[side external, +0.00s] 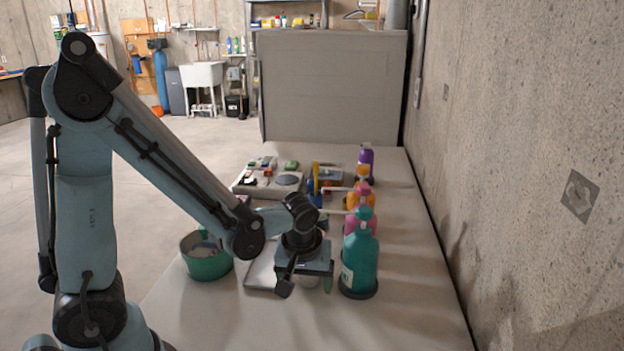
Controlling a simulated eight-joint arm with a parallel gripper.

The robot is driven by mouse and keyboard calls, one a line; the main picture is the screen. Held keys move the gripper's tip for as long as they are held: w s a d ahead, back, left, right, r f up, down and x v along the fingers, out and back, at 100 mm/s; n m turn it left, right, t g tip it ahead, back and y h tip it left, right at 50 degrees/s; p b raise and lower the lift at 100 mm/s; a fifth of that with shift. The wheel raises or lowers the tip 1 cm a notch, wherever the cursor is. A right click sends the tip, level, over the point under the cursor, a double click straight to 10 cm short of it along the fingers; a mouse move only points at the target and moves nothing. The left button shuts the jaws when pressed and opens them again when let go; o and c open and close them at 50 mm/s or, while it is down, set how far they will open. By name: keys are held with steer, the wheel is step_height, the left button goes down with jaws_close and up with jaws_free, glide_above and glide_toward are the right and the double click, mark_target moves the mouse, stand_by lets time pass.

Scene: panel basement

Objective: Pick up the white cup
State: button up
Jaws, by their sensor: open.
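My gripper (306,285) points down over the near part of the table, its jaws open and apart. A small pale, whitish thing (309,282) shows low between the fingers, mostly hidden by the gripper. It may be the white cup, but I cannot tell for certain, nor whether the fingers touch it. No other clear white cup shows.
A teal pump bottle (360,262) stands close to the right of my gripper, with several more bottles behind it. A green pot (207,262) is to the left. A flat grey-white item (260,272) lies beside the gripper. The table (400,320) is clear at the front.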

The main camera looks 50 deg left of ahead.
steer(key=w+a, duration=0.3)
steer(key=shift+w+a, duration=0.2)
steer(key=shift+w+a+f, duration=0.2)
steer(key=shift+f, duration=0.4)
steer(key=shift+c, duration=0.4)
steer(key=c, duration=1)
